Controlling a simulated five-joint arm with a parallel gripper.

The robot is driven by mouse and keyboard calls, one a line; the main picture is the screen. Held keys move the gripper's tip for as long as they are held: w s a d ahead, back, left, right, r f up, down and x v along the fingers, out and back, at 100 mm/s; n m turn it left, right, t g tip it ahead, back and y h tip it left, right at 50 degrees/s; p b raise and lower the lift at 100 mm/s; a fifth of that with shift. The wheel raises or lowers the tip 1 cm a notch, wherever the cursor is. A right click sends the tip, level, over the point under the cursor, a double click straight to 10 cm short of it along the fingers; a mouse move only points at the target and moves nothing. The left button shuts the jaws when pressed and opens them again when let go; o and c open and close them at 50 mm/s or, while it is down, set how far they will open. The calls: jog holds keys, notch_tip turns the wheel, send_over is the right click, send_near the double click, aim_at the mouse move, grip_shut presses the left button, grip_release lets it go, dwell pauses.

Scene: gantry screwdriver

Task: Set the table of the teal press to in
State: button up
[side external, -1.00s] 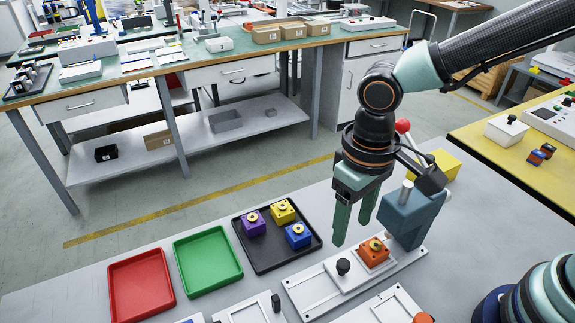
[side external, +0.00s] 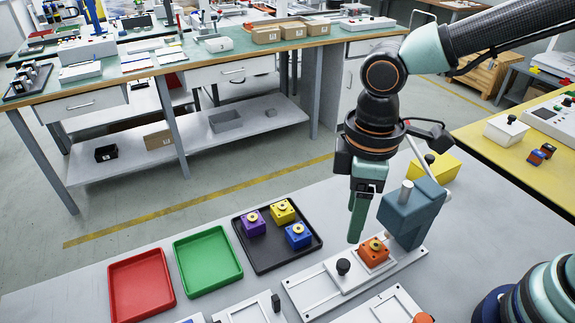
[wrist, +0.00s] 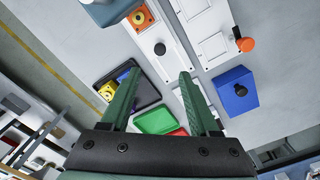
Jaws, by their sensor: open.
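The teal press (side external: 411,214) stands at the right end of a white base (side external: 308,291) on the bench. Its white sliding table carries an orange block (side external: 373,254) with a yellow ring on top, close to the press body. A black knob (side external: 343,266) stands on the table's left part; it also shows in the wrist view (wrist: 160,48). My gripper (side external: 356,238) points down above the base, near the knob and block and apart from both. In the wrist view my gripper (wrist: 160,74) is open and empty, with the knob seen between the fingertips.
A black tray (side external: 262,266) holds purple, yellow and blue blocks. Green (side external: 207,262) and red (side external: 141,286) trays lie left of it. A yellow box (side external: 436,164) sits behind the press. Other white fixtures (side external: 392,306) lie nearer the camera.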

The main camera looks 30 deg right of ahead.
aim_at(344, 264)
notch_tip(344, 264, down, 12)
jog(key=n, duration=0.7)
jog(key=shift+f+n, duration=0.1)
jog(key=shift+n, duration=0.2)
grip_shut()
dwell(1.4)
